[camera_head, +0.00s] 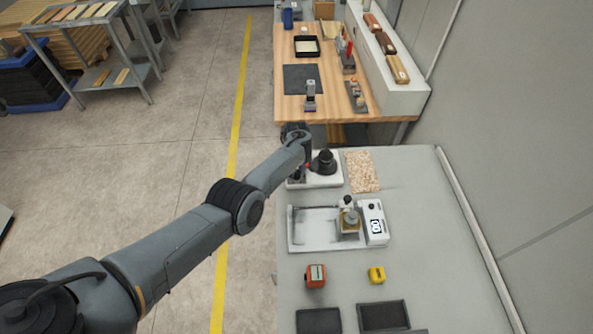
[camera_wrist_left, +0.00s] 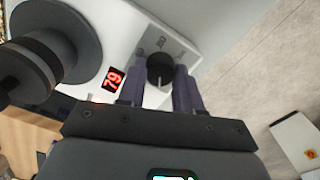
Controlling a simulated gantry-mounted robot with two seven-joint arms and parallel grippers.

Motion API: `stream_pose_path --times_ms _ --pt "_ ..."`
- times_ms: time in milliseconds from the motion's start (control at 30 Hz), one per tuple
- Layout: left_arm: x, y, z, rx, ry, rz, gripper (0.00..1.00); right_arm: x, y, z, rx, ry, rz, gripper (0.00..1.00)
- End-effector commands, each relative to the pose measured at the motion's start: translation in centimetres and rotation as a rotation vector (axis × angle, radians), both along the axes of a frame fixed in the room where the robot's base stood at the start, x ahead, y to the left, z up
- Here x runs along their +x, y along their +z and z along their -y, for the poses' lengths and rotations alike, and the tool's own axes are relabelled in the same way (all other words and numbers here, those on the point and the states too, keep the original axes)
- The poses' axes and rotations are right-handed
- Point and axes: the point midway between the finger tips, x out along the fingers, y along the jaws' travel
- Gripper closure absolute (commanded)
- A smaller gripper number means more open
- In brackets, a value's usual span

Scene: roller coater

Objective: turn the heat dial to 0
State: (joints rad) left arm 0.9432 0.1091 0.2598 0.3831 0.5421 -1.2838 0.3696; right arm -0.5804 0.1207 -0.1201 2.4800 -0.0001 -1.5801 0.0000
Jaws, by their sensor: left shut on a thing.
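The heat dial (camera_wrist_left: 160,65) is a small round black knob with a white pointer line, on the front of a white hot plate (camera_wrist_left: 128,22). My left gripper (camera_wrist_left: 161,75) is shut on it, one dark finger on each side. A red display (camera_wrist_left: 113,80) beside the dial reads 79. In the head view the hot plate (camera_head: 325,181) stands at the far left of the grey bench, with my left gripper (camera_head: 297,173) at its left side; my arm hides the dial there. My right gripper is in neither view.
A black round vessel (camera_head: 323,162) stands on the hot plate. A brown speckled pad (camera_head: 362,172) lies to its right. A white device (camera_head: 318,228), an orange box (camera_head: 316,276) and a yellow box (camera_head: 376,275) are nearer. The bench's right side is clear.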

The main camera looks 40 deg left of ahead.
Motion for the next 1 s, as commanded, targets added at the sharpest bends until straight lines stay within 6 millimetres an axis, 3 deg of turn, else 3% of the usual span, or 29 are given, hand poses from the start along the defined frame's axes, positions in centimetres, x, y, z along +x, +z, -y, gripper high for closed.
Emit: stream_pose_path --times_ms 433,467,600,1000 --pt "0.05 0.1 0.03 0.0 0.015 0.001 0.96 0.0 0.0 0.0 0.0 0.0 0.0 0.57" --pt "0.05 0.1 0.03 0.0 0.014 0.001 0.64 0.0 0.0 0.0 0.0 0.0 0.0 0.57" --pt "0.04 0.08 0.03 0.0 0.014 0.001 0.43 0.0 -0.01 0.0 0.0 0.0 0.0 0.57" --pt "0.02 0.57 -0.01 0.001 0.013 0.0 0.4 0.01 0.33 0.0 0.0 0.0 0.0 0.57"
